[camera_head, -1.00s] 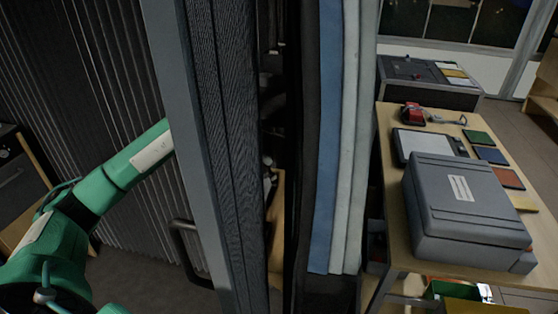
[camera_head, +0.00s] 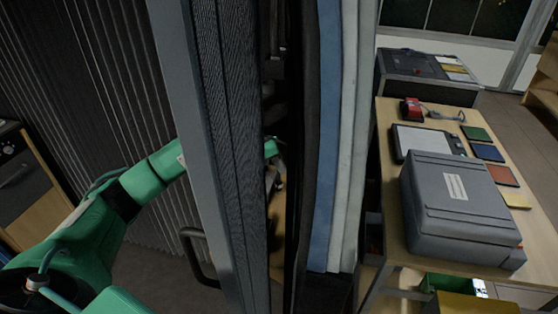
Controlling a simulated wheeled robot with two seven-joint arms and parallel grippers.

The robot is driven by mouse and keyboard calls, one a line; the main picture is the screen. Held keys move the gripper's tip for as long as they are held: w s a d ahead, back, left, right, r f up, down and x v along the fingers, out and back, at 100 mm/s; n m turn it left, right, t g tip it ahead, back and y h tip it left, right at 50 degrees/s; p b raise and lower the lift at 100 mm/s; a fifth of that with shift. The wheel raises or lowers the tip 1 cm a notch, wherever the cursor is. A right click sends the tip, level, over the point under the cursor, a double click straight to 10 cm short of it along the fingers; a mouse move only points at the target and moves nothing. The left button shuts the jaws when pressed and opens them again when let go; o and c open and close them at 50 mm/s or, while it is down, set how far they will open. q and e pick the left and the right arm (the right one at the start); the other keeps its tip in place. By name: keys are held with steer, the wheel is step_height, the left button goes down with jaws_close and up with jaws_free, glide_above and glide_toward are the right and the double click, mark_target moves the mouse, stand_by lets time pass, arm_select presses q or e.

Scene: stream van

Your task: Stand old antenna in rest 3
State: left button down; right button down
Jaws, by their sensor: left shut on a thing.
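My left arm, green, comes in from the left and passes behind a grey upright panel edge (camera_head: 182,150). My left gripper (camera_head: 272,178) shows only in part, dark and small, in the narrow gap to the right of the panel. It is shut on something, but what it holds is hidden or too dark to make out. I cannot pick out the old antenna or rest 3 in this view. My right gripper is not in view.
The ribbed grey panel (camera_head: 228,130) and hanging blue and pale strips (camera_head: 328,130) stand close in front. A black handle (camera_head: 192,255) is low on the left. At right, a wooden table (camera_head: 480,258) bears a grey case (camera_head: 455,215), a tablet-like board (camera_head: 425,142) and coloured cards.

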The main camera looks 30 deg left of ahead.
arm_select(q)
steer(key=shift+d+f, duration=0.1)
steer(key=c, duration=2)
jaws_free()
steer(key=o, duration=0.4)
steer(key=shift+o, duration=0.2)
